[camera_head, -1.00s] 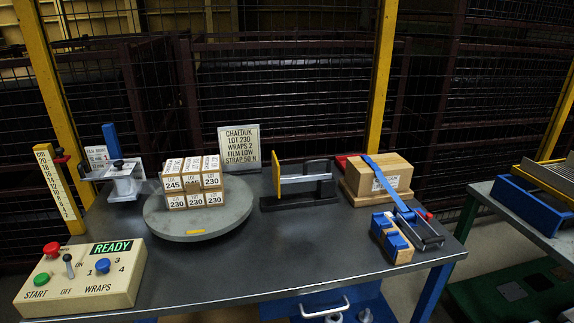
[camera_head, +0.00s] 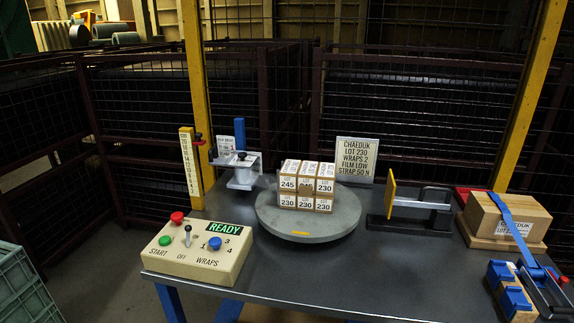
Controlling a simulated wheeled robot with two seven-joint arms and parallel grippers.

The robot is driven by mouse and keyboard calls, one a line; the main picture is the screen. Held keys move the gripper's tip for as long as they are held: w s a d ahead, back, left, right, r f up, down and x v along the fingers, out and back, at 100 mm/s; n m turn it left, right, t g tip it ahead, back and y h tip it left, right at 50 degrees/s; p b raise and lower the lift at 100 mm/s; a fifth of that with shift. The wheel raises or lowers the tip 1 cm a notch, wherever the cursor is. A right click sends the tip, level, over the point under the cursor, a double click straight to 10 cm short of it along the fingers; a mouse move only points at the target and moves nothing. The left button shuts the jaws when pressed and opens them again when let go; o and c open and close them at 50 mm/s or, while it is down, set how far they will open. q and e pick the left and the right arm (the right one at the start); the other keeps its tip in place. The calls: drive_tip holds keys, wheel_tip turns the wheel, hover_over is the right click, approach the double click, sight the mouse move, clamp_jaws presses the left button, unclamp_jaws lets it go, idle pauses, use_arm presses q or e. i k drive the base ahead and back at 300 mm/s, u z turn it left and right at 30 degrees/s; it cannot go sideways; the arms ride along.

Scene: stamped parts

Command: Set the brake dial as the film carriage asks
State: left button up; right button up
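The film carriage (camera_head: 243,172) is a white bracket at the back left of the table, beside a blue upright (camera_head: 240,134). A small dark knob (camera_head: 242,156) sits on top of it; I cannot tell its setting. A small white card (camera_head: 226,144) stands behind it, its print too small to read surely. A sign (camera_head: 354,160) reads CHAEDUK, LOT 230, WRAPS 2, FILM LOW, STRAP 50 N. Neither of my grippers is in view.
A round grey turntable (camera_head: 330,228) holds stacked cartons (camera_head: 305,187) marked 245 and 230. A control box (camera_head: 200,258) shows READY. A yellow scale post (camera_head: 190,165) stands left of the carriage. A strapped carton (camera_head: 510,219) is at the right.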

sight(242, 155)
drive_tip(key=u, duration=1.45)
drive_tip(key=i, duration=0.5)
drive_tip(key=z, duration=1.35)
drive_tip(key=i, duration=0.5)
drive_tip(key=z, duration=0.05)
drive_tip(key=k, duration=0.5)
drive_tip(key=u, duration=1.45)
